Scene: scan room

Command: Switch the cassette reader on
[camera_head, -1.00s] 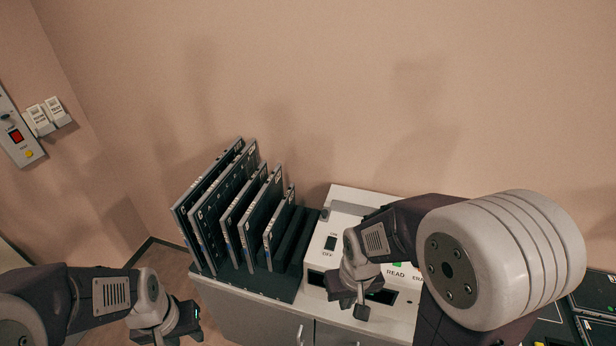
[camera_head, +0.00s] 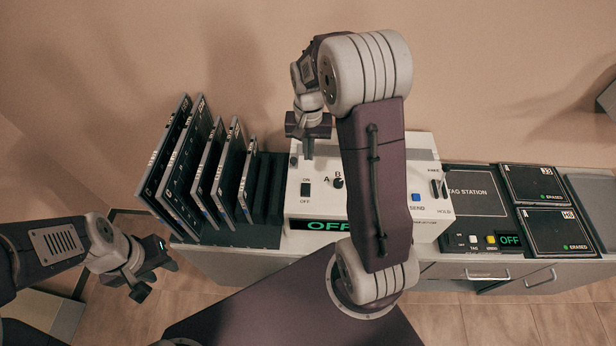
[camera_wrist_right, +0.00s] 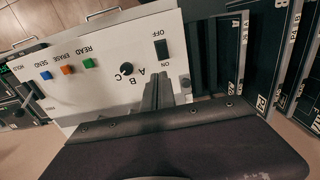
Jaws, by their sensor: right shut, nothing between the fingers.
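The cassette reader (camera_head: 425,165) is a white box on the cabinet top, and its green front display (camera_head: 328,225) reads OFF. Its black rocker switch (camera_head: 305,189) sits between ON and OFF labels at the left of the panel. The switch also shows in the right wrist view (camera_wrist_right: 162,48). My right gripper (camera_head: 308,150) is shut and empty, above the panel behind the switch in the head view. In the right wrist view its fingertips (camera_wrist_right: 158,88) are near the ON label, apart from the switch as pictured. My left gripper (camera_head: 145,283) hangs left of the cabinet front; its jaw opening is unclear.
A dark rack (camera_head: 262,235) with several upright cassettes (camera_head: 205,165) stands left of the reader. A tag station (camera_head: 470,190) and two flat cassettes marked ERASED (camera_head: 535,185) lie to the right. My right arm covers part of the reader panel. A selector knob (camera_head: 338,182) is beside the switch.

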